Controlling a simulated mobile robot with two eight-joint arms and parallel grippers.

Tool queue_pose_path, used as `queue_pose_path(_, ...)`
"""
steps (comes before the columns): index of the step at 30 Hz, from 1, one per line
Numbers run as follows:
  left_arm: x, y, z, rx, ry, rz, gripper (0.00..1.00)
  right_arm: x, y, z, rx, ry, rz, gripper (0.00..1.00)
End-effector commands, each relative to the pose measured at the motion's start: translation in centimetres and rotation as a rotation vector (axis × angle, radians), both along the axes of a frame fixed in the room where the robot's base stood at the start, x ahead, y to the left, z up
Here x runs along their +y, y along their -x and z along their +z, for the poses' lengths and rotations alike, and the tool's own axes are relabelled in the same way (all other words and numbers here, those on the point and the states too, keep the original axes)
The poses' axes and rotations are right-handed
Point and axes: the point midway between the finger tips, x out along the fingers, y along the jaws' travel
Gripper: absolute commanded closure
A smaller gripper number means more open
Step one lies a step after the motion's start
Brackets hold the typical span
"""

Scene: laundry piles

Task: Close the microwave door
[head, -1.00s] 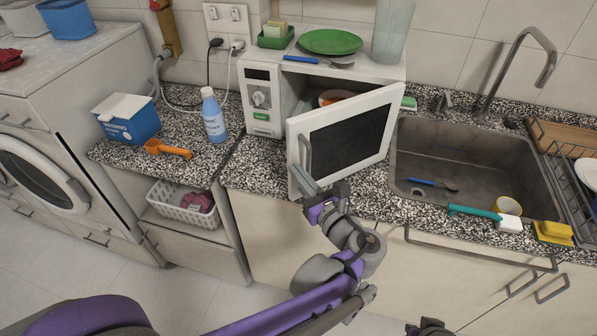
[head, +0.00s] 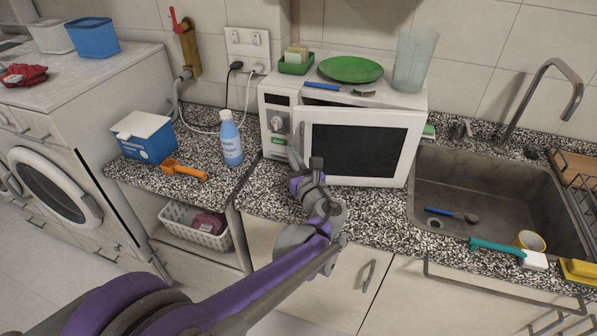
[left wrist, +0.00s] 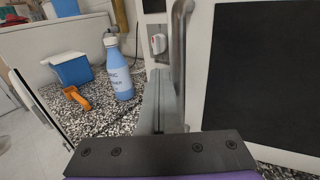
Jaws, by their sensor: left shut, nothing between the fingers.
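The white microwave (head: 283,98) stands on the speckled counter against the tiled wall. Its door (head: 364,145), white with a dark window, is hinged at the right and stands slightly ajar at its left edge. My left gripper (head: 298,160) is shut and empty at the lower left edge of the door, by the handle (head: 302,139). In the left wrist view the shut fingers (left wrist: 160,100) are close beside the grey handle (left wrist: 179,60); whether they touch it I cannot tell. My right gripper is not in view.
A blue-and-white bottle (head: 231,138), an orange scoop (head: 184,170) and a blue box (head: 144,137) stand left of the microwave. A green plate (head: 350,69), a fork and a glass (head: 413,60) are on top. The sink (head: 485,200) is at the right.

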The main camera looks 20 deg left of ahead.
Motion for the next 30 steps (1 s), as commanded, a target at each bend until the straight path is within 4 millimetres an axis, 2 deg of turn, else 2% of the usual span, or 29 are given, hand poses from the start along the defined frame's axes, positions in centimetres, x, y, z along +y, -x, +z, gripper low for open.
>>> queue_pose_path(1, 0.4, -1.0, 0.0, 0.0, 0.0, 0.001, 1.0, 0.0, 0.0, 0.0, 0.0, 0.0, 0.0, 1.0)
queue_pose_path(6, 1.1, -3.1, 0.0, 0.0, 0.0, 0.0, 1.0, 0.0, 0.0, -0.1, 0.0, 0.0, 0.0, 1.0)
queue_pose_path(12, 1.5, -4.4, 0.0, 0.0, 0.0, -0.002, 1.0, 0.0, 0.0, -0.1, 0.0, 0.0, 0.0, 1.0)
queue_pose_path(30, 1.5, -4.6, 0.0, 0.0, 0.0, -0.003, 1.0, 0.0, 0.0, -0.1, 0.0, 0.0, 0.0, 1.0)
